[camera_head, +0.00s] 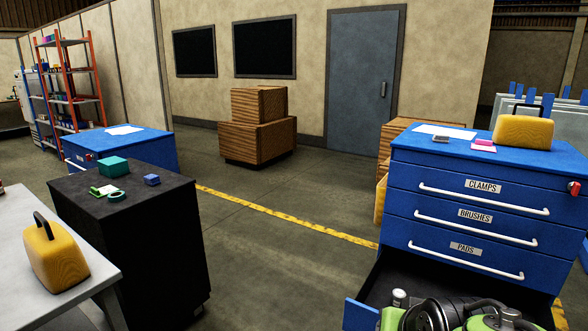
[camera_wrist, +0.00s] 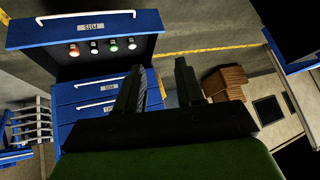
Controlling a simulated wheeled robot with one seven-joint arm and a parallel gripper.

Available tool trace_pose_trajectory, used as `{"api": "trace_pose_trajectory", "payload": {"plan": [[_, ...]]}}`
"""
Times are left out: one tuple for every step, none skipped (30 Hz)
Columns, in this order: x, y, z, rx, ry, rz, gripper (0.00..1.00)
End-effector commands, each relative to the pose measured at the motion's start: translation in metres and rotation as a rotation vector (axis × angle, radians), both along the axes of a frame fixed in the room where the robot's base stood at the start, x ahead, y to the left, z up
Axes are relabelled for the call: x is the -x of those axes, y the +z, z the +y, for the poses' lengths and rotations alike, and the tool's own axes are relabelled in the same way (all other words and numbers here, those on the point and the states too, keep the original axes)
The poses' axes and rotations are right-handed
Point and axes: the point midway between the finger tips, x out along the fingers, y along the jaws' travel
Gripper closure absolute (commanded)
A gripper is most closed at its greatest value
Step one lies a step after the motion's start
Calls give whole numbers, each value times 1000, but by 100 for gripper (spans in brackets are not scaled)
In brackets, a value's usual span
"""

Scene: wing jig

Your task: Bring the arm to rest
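My gripper (camera_wrist: 160,75) shows in the wrist view with its two dark fingers apart and nothing between them. Green and black parts of my arm show at the bottom right of the head view, in front of the blue drawer cabinet (camera_head: 470,212); the fingers cannot be made out there. The cabinet's bottom drawer (camera_head: 360,314) is pulled out. In the wrist view, which is turned over, the open drawer (camera_wrist: 85,30) is labelled POTS and holds several small pots (camera_wrist: 95,48) with coloured tops. The gripper appears apart from the drawer.
A yellow case (camera_head: 523,131) stands on the cabinet. A black cabinet (camera_head: 135,235), a grey table (camera_head: 95,268) with another yellow case (camera_head: 55,258), and a blue cabinet (camera_head: 140,143) stand left. Wooden crates (camera_head: 258,135) stand at the back wall. The middle floor is clear.

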Motion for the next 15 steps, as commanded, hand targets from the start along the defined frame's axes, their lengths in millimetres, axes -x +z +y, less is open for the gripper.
{"api": "trace_pose_trajectory", "payload": {"plan": [[26, 4, 6, 24, 34, 15, 63], [41, 5, 8, 38, 54, 30, 63], [60, 4, 11, 56, 79, 49, 63], [73, 3, 12, 66, 95, 63, 63], [86, 2, 14, 78, 112, 76, 63], [102, 1, 15, 91, 135, 90, 63], [114, -2, 16, 100, 150, 103, 63], [125, -3, 17, 109, 165, 114, 63], [140, -7, 18, 120, 185, 128, 63], [151, -9, 18, 128, 201, 138, 63], [161, -12, 18, 135, 215, 149, 63], [171, -12, 19, 142, 232, 163, 63], [169, 1, 18, 141, 228, 164, 63], [168, 9, 18, 140, 227, 165, 63], [167, 18, 18, 139, 226, 165, 63]]}}
